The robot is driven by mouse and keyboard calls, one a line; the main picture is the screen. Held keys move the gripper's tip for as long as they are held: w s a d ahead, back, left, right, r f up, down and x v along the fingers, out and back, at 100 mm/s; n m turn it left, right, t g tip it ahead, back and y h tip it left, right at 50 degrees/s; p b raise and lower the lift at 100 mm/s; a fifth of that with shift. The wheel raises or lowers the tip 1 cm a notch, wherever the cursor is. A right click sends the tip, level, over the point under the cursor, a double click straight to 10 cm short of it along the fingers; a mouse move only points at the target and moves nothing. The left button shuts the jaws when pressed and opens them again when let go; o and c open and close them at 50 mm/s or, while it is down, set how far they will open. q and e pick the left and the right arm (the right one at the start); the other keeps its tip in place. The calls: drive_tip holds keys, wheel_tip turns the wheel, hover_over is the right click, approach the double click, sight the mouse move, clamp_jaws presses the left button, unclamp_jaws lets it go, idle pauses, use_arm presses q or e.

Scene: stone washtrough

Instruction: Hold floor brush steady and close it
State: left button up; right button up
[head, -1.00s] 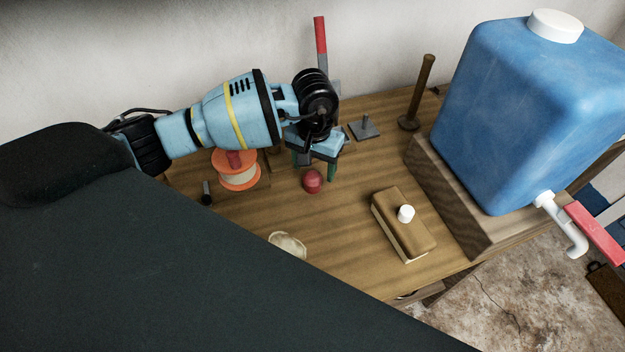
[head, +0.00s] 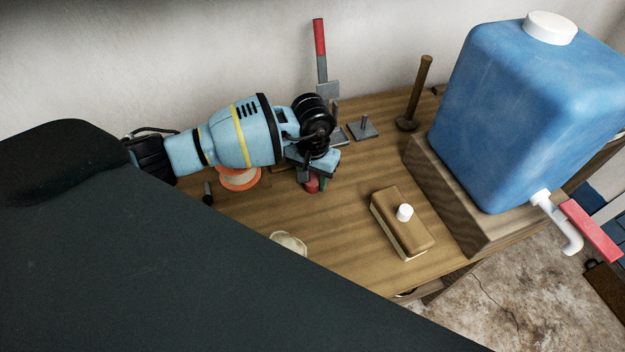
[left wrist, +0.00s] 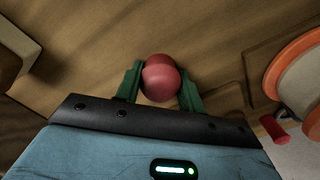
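The floor brush (head: 402,222) appears to be the brown wooden block with a pale underside, lying on the bench in the head view. A small white cap (head: 404,212) sits on its top; whether it is tight I cannot tell. My left gripper (head: 315,178) is left of and behind the brush, well apart from it, low over a red ball (head: 311,187). In the left wrist view the ball (left wrist: 161,78) is between the green fingers, which are spread; contact is unclear. My right gripper is not in view.
A blue water tank (head: 535,110) with a red-handled tap stands on a wooden block at the right. An orange-rimmed spool (head: 240,180) is left of my gripper. A grey-and-red lever tool (head: 321,60) and a wooden-handled tool (head: 418,90) stand behind. A pale dish (head: 289,242) lies in front.

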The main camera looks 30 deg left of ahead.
sight(313, 175)
use_arm(q)
drive_tip(key=c, duration=0.4)
drive_tip(key=shift+r, duration=0.5)
wheel_tip(313, 175, up, 2)
drive_tip(key=shift+w+r, duration=0.1)
drive_tip(key=shift+r, duration=0.1)
drive_tip(key=s+d, duration=0.2)
drive_tip(key=s, duration=0.2)
drive_tip(key=s+d+r, duration=0.1)
drive_tip(key=s+d, duration=0.2)
drive_tip(key=s, duration=0.1)
drive_tip(key=s+d+b, duration=0.1)
drive_tip(key=s+d, duration=0.2)
drive_tip(key=s, duration=0.1)
drive_tip(key=shift+s+r, duration=0.15)
drive_tip(key=shift+s, duration=0.1)
drive_tip(key=shift+s+d+r, duration=0.15)
drive_tip(key=shift+s+d, duration=0.15)
drive_tip(key=shift+s, duration=0.3)
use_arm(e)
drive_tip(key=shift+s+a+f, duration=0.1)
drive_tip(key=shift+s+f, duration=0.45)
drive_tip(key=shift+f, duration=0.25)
